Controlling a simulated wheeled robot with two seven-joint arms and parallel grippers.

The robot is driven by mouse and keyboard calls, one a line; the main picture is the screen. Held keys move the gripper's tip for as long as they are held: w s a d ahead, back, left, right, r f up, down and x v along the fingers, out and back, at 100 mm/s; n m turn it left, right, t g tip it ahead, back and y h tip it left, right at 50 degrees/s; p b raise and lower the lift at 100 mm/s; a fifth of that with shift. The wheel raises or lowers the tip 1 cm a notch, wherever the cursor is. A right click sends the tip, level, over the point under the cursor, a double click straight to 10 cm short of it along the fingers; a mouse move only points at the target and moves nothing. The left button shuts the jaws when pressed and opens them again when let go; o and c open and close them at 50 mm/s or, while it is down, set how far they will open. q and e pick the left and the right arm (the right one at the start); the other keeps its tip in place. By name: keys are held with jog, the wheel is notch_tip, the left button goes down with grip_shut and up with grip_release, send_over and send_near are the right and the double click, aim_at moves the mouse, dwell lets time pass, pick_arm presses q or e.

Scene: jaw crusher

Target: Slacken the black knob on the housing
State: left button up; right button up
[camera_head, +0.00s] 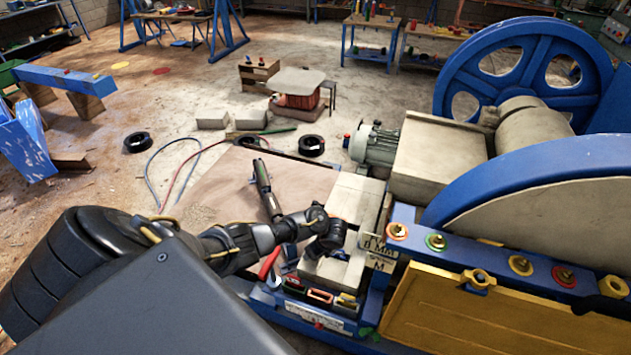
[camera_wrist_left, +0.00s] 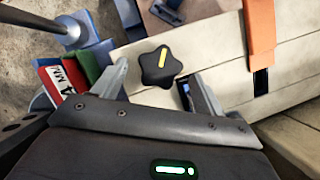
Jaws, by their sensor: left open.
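The black knob (camera_wrist_left: 160,66) is star-shaped with a yellow mark on top. It sits on the pale housing (camera_wrist_left: 220,62) in the left wrist view. My left gripper (camera_wrist_left: 153,78) is open, with one finger on each side of the knob's near edge. I cannot tell whether either finger touches it. In the head view my left gripper (camera_head: 325,240) is over the pale blocks of the housing (camera_head: 352,200) and hides the knob there. My right gripper is not in view.
An orange strip (camera_wrist_left: 260,28) lies across the housing to the right of the knob. Red and green parts (camera_wrist_left: 82,68) and a metal post (camera_wrist_left: 60,28) are at left. In the head view, the blue flywheel (camera_head: 480,70) and yellow panel (camera_head: 490,310) stand at right.

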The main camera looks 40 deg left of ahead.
pick_arm(q)
jog(key=p+v, duration=0.2)
jog(key=v, duration=0.7)
jog(key=shift+p, duration=0.3)
jog(key=shift+s, duration=0.15)
